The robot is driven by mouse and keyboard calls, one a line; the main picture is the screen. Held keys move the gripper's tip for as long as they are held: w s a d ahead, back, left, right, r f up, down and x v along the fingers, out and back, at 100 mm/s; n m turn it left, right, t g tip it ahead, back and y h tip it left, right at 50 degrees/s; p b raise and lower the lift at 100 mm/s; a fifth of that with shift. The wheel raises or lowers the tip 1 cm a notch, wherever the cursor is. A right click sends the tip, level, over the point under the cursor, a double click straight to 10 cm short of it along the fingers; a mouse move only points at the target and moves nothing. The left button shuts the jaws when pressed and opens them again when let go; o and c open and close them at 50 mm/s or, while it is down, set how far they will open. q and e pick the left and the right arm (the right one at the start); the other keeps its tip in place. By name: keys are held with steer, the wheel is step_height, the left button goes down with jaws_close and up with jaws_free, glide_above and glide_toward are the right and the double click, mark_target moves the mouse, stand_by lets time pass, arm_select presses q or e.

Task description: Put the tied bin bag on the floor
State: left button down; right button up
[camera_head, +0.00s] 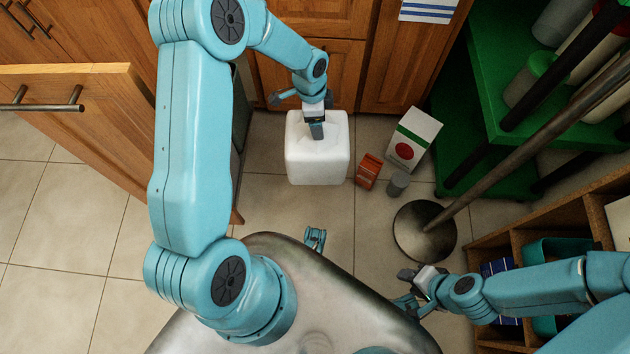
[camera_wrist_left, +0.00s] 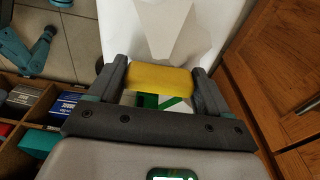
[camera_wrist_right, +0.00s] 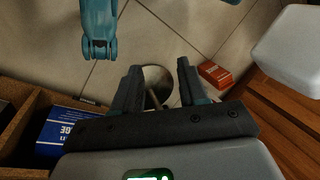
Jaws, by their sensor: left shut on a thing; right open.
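The tied bin bag (camera_head: 318,160) is a white, block-like bag in front of the wooden cupboards at the top middle of the head view. The left wrist view shows its white side (camera_wrist_left: 165,30) and a yellow tie part (camera_wrist_left: 158,78) between the fingers. My left gripper (camera_head: 316,128) is shut on that yellow part from above. Whether the bag's underside touches the floor I cannot tell. The bag also shows at the upper right of the right wrist view (camera_wrist_right: 292,45). My right gripper (camera_head: 412,292) is open and empty, low at the right and apart from the bag.
An orange box (camera_head: 368,171), a grey can (camera_head: 397,183) and a white-green carton (camera_head: 414,138) stand right of the bag. A round metal base (camera_head: 420,238) with a slanted pole, a green shelf (camera_head: 480,90) and a wooden rack (camera_head: 565,220) crowd the right. Tiled floor (camera_head: 75,220) is clear at left.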

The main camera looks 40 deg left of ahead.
arm_select(q)
steer(key=shift+m, duration=0.4)
steer(key=f+b, duration=0.2)
steer(key=f, duration=0.4)
steer(key=f+b, duration=0.2)
steer(key=f, duration=0.4)
steer(key=f+b, duration=0.2)
steer(key=f, duration=0.4)
steer(key=shift+s+a+f+b, duration=0.1)
steer(key=shift+a+f+b, duration=0.25)
steer(key=shift+f, duration=0.05)
step_height(320, 180, down, 4)
steer(key=shift+r+b, duration=0.15)
steer(key=shift+b, duration=0.65)
steer(key=shift+f, duration=0.2)
steer(key=shift+r, duration=0.15)
arm_select(e)
step_height(320, 180, down, 8)
steer(key=w+d, duration=0.1)
steer(key=w, duration=0.1)
steer(key=shift+d+f+m+t, duration=0.2)
steer(key=shift+m+t, duration=0.1)
steer(key=shift+t, duration=0.1)
arm_select(q)
steer(key=shift+f, duration=0.2)
steer(key=shift+c, duration=0.2)
jaws_free()
steer(key=shift+o, duration=0.2)
arm_select(e)
steer(key=shift+f, duration=0.15)
